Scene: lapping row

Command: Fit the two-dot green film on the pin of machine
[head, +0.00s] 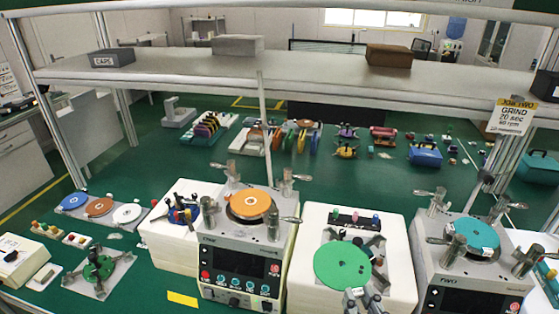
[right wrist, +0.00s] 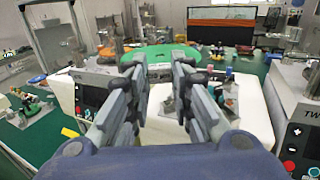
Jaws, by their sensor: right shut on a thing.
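A round green film (head: 342,265) is in my right gripper (head: 360,296), held at its near edge above a white block. The green film also shows between the fingertips in the right wrist view (right wrist: 170,56). Machine TWO (head: 470,276), right of the film, carries a teal disc (head: 470,236). Clamps with lever handles stand around both plates. I cannot clearly see a bare pin on either. My left gripper is not in view.
A white block (head: 312,222) between the machines bears a dark fixture and a strip of coloured knobs. Blue, brown and white discs lie on a tray (head: 72,213) at left. A shelf (head: 300,68) spans above. A sign (head: 515,115) reads JOB TWO, GRIND.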

